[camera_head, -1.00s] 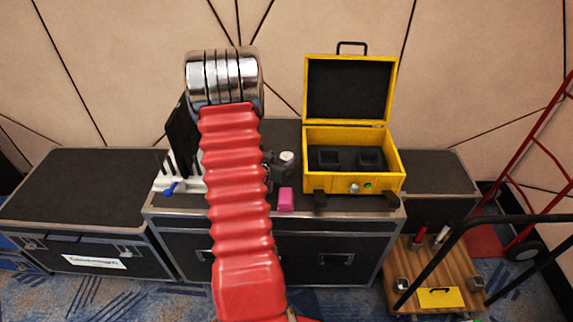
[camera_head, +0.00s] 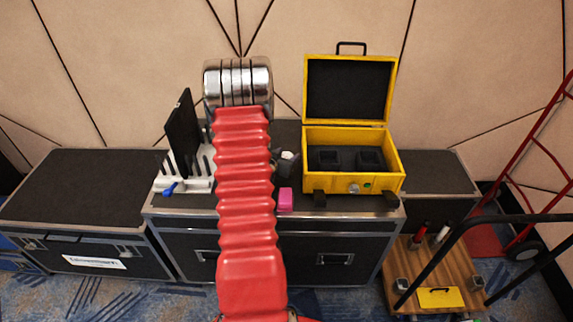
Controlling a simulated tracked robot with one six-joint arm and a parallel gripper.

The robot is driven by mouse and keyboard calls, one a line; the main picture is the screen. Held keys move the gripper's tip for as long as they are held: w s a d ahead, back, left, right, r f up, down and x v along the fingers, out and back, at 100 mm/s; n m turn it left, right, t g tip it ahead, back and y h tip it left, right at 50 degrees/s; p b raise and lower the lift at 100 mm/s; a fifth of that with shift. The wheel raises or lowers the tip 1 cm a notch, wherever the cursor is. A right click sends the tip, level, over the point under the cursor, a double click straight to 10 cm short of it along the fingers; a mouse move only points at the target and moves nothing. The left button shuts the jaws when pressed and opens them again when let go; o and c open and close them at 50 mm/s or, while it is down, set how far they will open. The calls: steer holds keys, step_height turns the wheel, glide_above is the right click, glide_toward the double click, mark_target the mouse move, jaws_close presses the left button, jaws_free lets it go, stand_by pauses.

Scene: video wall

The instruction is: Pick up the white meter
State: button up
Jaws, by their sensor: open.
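A small white-topped item (camera_head: 287,156) with a dark grey body sits on the black case top, just right of my arm. It may be the white meter, but it is too small and partly covered to be sure. My arm, with red bellows and a silver joint, crosses the middle of the view. My gripper is hidden behind the arm, so I cannot see its jaws or its distance from the item.
A yellow open case (camera_head: 353,183) with black foam stands to the right. A pink block (camera_head: 285,199) lies near the front edge. A white slotted rack (camera_head: 200,184) holds a dark panel (camera_head: 183,135) at left. A wooden-decked cart (camera_head: 440,268) stands at lower right.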

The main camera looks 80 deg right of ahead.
steer(key=shift+a+f, duration=0.25)
steer(key=shift+f, duration=0.45)
steer(key=shift+c, duration=0.4)
steer(key=c, duration=0.7)
steer(key=shift+c, duration=0.8)
steer(key=shift+r, duration=0.15)
steer(key=shift+c, duration=0.5)
steer(key=r, duration=1)
steer(key=shift+w+d+r, duration=0.1)
steer(key=shift+d+r, duration=0.1)
